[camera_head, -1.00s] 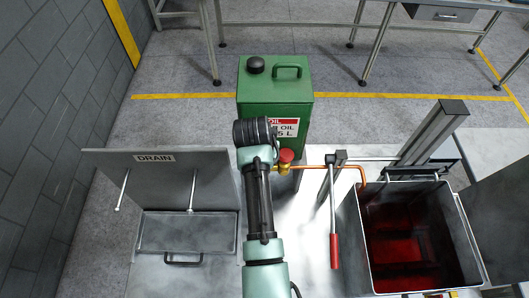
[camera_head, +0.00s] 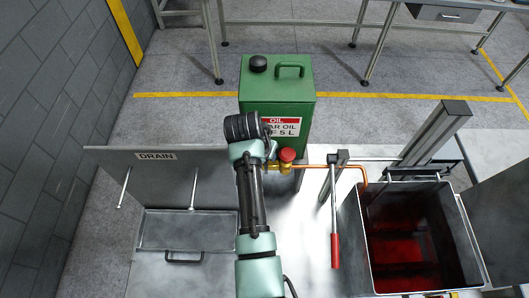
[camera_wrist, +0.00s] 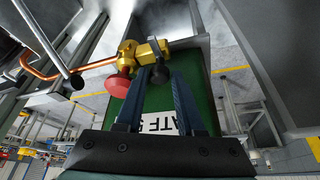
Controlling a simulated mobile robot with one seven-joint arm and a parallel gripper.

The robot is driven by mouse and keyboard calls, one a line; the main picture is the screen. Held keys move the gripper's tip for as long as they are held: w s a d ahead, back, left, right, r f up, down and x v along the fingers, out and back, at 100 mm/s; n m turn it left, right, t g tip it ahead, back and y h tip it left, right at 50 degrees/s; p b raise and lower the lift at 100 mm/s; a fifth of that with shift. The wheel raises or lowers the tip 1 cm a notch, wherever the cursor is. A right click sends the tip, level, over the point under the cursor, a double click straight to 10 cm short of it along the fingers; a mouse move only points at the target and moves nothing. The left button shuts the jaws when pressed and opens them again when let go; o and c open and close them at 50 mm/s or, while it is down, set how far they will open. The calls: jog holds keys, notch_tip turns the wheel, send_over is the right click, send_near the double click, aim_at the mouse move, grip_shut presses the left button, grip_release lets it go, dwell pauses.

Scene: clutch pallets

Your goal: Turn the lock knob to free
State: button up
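In the head view the red knob (camera_head: 287,154) sits on the brass valve (camera_head: 281,167) in front of the green oil can, right of my wrist. My gripper (camera_wrist: 163,76) is open, its two dark blue fingers apart. In the head view my arm hides most of the gripper.
The green oil can (camera_head: 278,93) stands behind the valve. A copper pipe (camera_head: 330,167) runs right, past a red-handled lever (camera_head: 335,250), to a bin holding red liquid (camera_head: 475,246). A DRAIN panel (camera_head: 130,157) stands at left.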

jog(key=o, duration=0.3)
jog(key=b+v, duration=0.3)
jog(key=v, duration=1)
dwell(0.3)
